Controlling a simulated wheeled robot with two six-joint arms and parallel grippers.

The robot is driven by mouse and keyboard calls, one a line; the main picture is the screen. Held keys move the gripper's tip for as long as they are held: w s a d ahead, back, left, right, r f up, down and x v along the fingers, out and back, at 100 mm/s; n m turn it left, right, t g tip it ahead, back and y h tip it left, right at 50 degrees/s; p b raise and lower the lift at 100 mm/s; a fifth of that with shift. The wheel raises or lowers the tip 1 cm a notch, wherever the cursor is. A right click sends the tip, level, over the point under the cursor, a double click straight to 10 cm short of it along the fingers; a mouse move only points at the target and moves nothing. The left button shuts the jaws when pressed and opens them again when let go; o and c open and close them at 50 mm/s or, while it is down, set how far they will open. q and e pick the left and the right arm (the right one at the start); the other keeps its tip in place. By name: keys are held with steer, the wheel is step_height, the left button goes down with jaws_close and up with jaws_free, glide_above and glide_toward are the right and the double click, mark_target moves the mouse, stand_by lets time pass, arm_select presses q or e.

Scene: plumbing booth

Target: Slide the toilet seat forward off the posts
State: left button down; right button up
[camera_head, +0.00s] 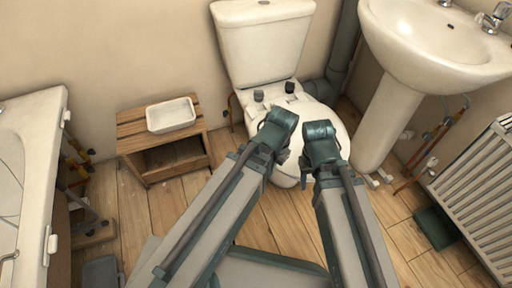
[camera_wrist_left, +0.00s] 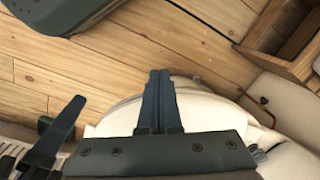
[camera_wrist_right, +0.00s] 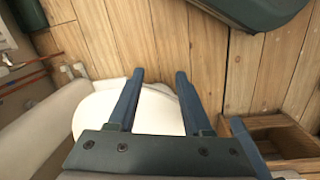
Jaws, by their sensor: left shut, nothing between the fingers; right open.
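The white toilet seat (camera_head: 326,112) lies on the toilet bowl in the head view, partly hidden by my two arms. Two dark-capped posts (camera_head: 289,88) stand at its rear, in front of the cistern. My left gripper (camera_wrist_left: 158,75) is shut and empty, its fingertips over the white rim in the left wrist view. My right gripper (camera_wrist_right: 158,75) is open; in the right wrist view the white seat (camera_wrist_right: 158,112) shows between and beside its fingers. I cannot tell whether either gripper touches the seat. In the head view the fingers of both are mostly hidden beneath the wrists.
The cistern (camera_head: 263,42) stands behind against the wall. A washbasin (camera_head: 436,50) on a pedestal and a radiator (camera_head: 478,195) are at the right. A wooden stool (camera_head: 160,150) with a white tray (camera_head: 171,115) and a bathtub (camera_head: 30,110) are at the left. Some floor (camera_head: 165,210) is clear.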

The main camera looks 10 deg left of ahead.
arm_select(q)
steer(key=w+a+r+m+h+p, duration=0.1)
steer(key=w+a+r+m+p, duration=0.15)
steer(key=w+a, duration=0.35)
steer(key=w+a+r+m+p, duration=0.1)
steer(key=w+a+r+m, duration=0.15)
steer(key=w+a, duration=0.35)
step_height(320, 180, down, 12)
steer(key=s+b, duration=0.1)
steer(key=b, duration=1)
steer(key=shift+w+d+r+m+p, duration=0.15)
steer(key=shift+w+d+r+p, duration=0.15)
steer(key=shift+w+d, duration=0.35)
steer(key=shift+w+d+r+m+p, duration=0.15)
steer(key=shift+w+d+r+p, duration=0.1)
steer(key=shift+w+d, duration=0.4)
steer(key=shift+s, duration=0.1)
steer(key=shift+w+d, duration=0.75)
steer(key=shift+d, duration=0.15)
steer(key=shift+s, duration=0.1)
